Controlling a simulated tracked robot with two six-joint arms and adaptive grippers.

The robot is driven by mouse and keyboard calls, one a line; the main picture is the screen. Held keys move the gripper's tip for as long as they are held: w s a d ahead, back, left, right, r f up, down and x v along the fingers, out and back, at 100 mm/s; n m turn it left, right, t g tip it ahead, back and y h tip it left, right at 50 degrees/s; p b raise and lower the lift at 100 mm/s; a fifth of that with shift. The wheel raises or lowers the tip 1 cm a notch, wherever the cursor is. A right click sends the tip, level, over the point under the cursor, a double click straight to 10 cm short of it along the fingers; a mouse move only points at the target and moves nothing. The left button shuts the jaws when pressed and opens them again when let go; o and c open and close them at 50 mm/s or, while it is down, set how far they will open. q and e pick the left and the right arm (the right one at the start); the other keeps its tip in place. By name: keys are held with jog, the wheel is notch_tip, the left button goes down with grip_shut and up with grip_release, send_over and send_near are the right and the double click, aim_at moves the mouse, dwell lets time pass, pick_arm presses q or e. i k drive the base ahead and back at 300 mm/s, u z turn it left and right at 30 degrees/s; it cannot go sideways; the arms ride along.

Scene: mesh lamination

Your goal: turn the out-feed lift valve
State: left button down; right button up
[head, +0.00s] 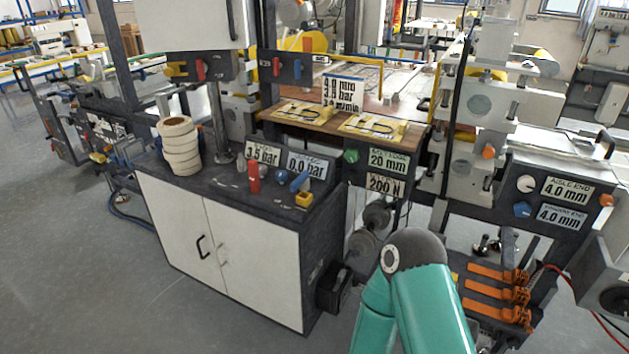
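No readable label marks which valve is the out-feed lift valve. On the cabinet top, a red valve handle (254,180), a blue knob (281,176) and a tilted blue lever (300,181) stand by displays reading 3.5 bar (262,153) and 0.0 bar (306,168). Higher up, one dark panel carries a red lever (200,69) and a blue lever (219,67). The panel right of it carries a red lever (276,66) and a blue lever (297,69). A teal arm link of mine rises at bottom centre-right. Neither gripper is in view.
The white-door cabinet (180,228) holds a stack of cream rolls (180,146) and a yellow block (304,200). A green knob (351,156) sits by the 20 mm display. Orange clamps (500,292) are at lower right. Floor (75,265) is clear at left.

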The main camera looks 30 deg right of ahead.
aim_at(301, 182)
jog(key=z, duration=0.2)
jog(key=i, duration=1)
jog(key=u, duration=0.05)
